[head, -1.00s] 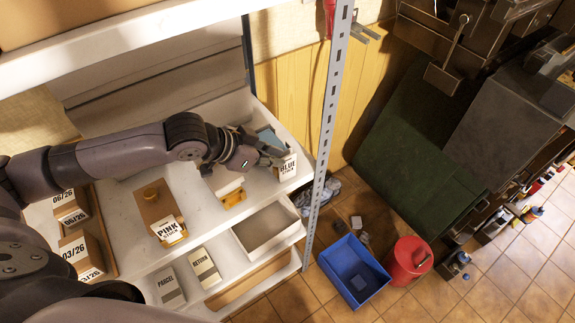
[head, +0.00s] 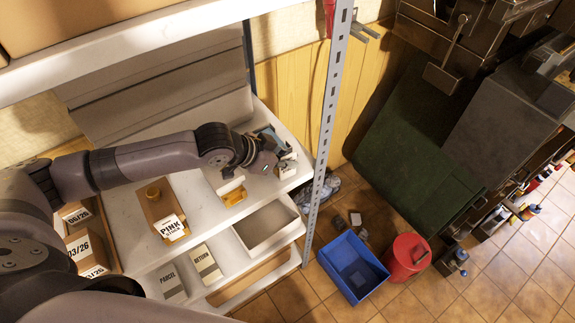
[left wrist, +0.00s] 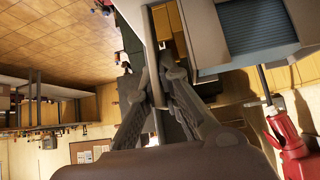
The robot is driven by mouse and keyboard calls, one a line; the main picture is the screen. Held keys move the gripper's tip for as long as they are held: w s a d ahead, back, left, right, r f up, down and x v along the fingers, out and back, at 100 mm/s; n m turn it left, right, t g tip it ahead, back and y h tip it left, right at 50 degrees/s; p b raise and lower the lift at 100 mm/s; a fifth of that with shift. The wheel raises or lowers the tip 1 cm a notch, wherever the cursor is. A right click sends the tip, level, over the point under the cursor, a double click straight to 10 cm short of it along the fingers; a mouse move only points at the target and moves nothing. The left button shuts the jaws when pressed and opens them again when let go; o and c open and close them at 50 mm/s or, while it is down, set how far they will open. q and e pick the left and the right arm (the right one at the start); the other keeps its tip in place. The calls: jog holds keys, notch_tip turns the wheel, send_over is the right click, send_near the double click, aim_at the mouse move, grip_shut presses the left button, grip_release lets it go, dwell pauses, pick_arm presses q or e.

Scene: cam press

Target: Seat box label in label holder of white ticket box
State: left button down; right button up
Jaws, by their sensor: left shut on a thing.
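The white ticket box (head: 228,181) stands on the shelf in the head view, with a yellow label holder (head: 235,197) at its front. No label shows in that holder. My left gripper (head: 272,163) is right of it, close to the blue-stock box (head: 268,133). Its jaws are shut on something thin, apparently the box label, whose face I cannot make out. In the left wrist view the fingers (left wrist: 164,76) close towards each other beside a pale edge, and the blue stack (left wrist: 255,26) shows at upper right. My right gripper is out of view.
A tan box (head: 160,205) labelled PINK STOCK stands left of the white box. A perforated metal post (head: 327,120) rises right of the gripper. A blue bin (head: 352,268) is on the floor.

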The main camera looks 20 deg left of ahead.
pick_arm(q)
jog(key=shift+r, duration=0.1)
notch_tip(320, 180, up, 9)
jog(key=shift+r+b, duration=0.2)
jog(key=shift+b, duration=0.4)
jog(key=shift+n, duration=0.4)
jog(key=f, duration=0.1)
jog(key=w+f+b, duration=0.1)
jog(key=f, duration=0.1)
jog(key=a+f, duration=0.1)
jog(key=shift+w+f+b, duration=0.25)
jog(key=shift+b, duration=0.15)
jog(key=shift+p, duration=0.55)
dwell(0.5)
jog(key=shift+p, duration=0.5)
dwell(0.4)
